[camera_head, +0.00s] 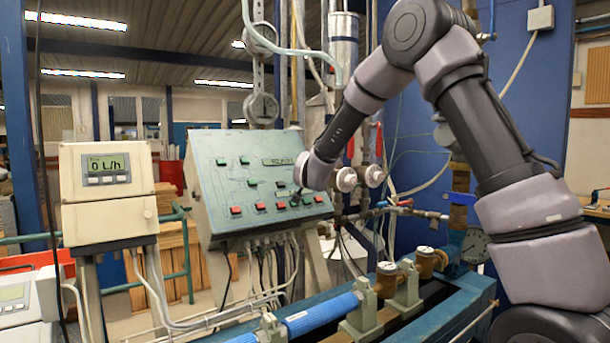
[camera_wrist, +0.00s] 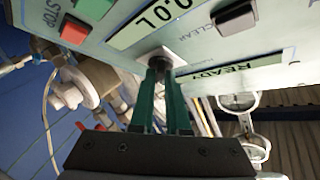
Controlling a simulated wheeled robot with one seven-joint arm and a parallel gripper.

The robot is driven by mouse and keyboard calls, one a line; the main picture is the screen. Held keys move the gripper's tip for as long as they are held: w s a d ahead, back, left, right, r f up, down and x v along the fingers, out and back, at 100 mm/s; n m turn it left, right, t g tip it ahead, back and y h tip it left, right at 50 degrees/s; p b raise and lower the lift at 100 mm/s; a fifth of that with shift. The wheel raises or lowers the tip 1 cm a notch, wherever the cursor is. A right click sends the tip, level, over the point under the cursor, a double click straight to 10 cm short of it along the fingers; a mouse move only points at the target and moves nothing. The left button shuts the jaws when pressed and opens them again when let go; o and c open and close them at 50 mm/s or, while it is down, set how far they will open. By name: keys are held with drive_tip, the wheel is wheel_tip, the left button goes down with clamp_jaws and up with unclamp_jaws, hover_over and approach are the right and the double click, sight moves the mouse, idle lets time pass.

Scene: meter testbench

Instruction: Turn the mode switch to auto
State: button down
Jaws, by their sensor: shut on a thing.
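The mode switch (camera_wrist: 159,56), a dark knob on a pale square plate, is on the control panel (camera_wrist: 205,47) in the wrist view. My gripper (camera_wrist: 161,82) is shut on the knob, with one green finger on each side of it. The fingers hide much of the knob, and I cannot read which position it points to. In the head view the sloped grey-green panel (camera_head: 235,178) stands left of centre. My gripper (camera_head: 297,192) reaches its right side there, and the switch is too small and covered to make out.
Beside the switch are a red button (camera_wrist: 75,29) near "STOP", a grey button (camera_wrist: 236,18) near "CLEAR", and a display (camera_wrist: 232,71) reading "READY". A flow meter box (camera_head: 106,190) stands left of the panel. A blue pipe (camera_head: 322,313) and valves lie in front.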

drive_tip(key=c, duration=0.9)
unclamp_jaws()
drive_tip(key=s+d+r, duration=0.1)
drive_tip(key=s, duration=0.9)
drive_tip(key=shift+s+r, duration=0.35)
